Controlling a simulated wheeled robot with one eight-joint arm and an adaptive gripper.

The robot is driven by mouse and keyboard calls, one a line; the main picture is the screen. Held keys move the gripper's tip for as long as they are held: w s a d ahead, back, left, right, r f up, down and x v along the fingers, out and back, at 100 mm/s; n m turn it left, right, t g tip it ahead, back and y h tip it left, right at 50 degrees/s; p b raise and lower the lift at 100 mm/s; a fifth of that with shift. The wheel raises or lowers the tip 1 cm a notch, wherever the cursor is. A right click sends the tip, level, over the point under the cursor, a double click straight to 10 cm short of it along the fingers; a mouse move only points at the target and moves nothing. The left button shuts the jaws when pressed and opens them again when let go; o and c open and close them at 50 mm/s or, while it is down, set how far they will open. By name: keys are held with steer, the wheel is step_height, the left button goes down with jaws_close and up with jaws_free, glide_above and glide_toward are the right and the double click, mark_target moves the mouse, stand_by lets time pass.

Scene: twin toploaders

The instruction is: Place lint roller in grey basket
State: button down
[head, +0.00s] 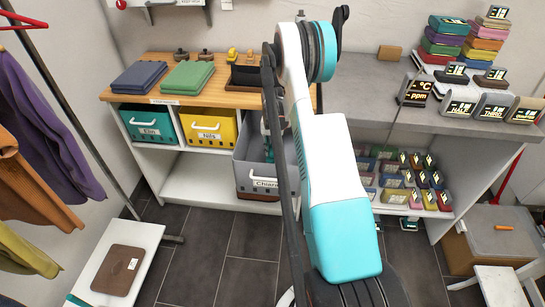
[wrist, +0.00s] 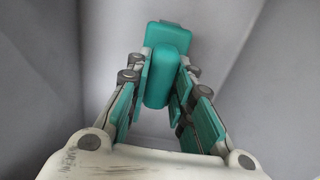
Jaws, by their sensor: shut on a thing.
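The grey basket (head: 246,178), with a name label and a white handle on its front, stands in the right part of the low white shelf unit in the head view. My gripper (head: 268,148) reaches down into it, mostly hidden by my arm. In the wrist view, my gripper (wrist: 161,95) is shut on a teal rounded piece, which I take as the lint roller (wrist: 167,38). Its far end sticks out past the fingertips. Pale grey basket walls (wrist: 40,85) surround it. I cannot tell whether the roller touches the basket floor.
A teal basket (head: 151,127) and a yellow basket (head: 208,128) stand left of the grey one. Folded cloths and small items lie on the wooden top (head: 225,94) above. A grey counter (head: 352,95) with displays is at right. A white bench (head: 150,240) stands front left.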

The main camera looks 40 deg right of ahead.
mark_target(272, 147)
steer(key=shift+f+b, duration=0.6)
steer(key=shift+f, duration=1.3)
steer(key=c, duration=1.4)
jaws_free()
steer(key=shift+f, duration=0.1)
step_height(272, 147, up, 12)
steer(key=p, duration=0.4)
